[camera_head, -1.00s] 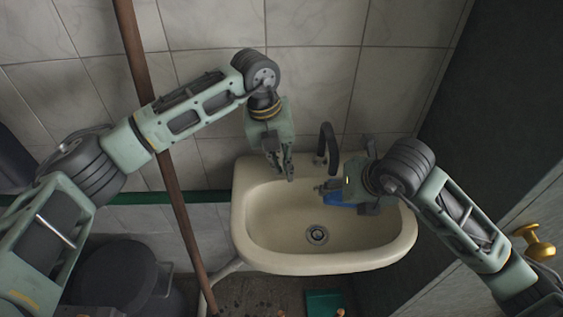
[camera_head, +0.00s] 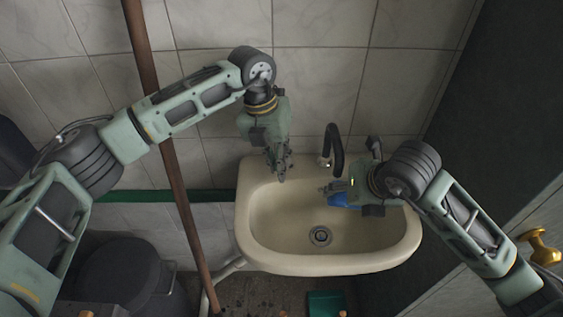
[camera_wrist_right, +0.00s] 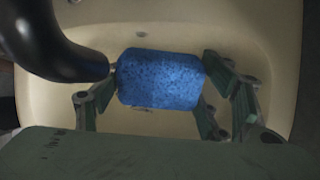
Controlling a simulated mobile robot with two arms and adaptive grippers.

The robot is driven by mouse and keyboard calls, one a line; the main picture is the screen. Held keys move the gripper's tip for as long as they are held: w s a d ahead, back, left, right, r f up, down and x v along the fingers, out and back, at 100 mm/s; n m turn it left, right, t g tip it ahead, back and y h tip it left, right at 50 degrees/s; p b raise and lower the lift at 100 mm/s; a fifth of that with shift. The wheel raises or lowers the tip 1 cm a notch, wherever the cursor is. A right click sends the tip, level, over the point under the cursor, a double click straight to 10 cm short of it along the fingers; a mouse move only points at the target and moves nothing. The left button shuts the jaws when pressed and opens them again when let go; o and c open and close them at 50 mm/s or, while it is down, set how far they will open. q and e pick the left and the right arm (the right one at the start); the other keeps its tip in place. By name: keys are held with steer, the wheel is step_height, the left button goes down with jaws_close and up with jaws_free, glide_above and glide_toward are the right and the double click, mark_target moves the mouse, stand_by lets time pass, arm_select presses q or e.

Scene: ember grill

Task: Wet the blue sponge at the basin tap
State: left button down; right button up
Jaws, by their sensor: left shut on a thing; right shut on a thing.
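The blue sponge (camera_wrist_right: 160,79) is held between the fingers of my right gripper (camera_head: 340,196), low over the basin's right half. In the head view the sponge (camera_head: 343,201) is partly hidden by that gripper. The black curved tap (camera_head: 336,150) stands at the basin's back rim. In the right wrist view the spout end (camera_wrist_right: 92,66) appears right beside the sponge's left edge; I cannot tell whether they touch. No water is visible. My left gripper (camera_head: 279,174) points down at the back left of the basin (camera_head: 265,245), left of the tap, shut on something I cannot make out.
The basin's drain (camera_head: 320,236) is uncovered, and the front left of the bowl is clear. A brown pole (camera_head: 180,190) slants down left of the basin. A dark bin (camera_head: 118,275) stands at lower left. A brass knob (camera_head: 540,246) is at right.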

arm_select(q)
steer(key=c, duration=1.8)
jaws_free()
steer(key=shift+r, duration=0.1)
steer(key=r, duration=0.4)
steer(key=a+r, duration=0.1)
steer(key=r, duration=0.2)
steer(key=a+r, duration=0.1)
steer(key=r, duration=0.3)
steer(key=shift+w+a+r, duration=0.2)
steer(key=shift+w+r, duration=0.05)
steer(key=shift+r, duration=0.05)
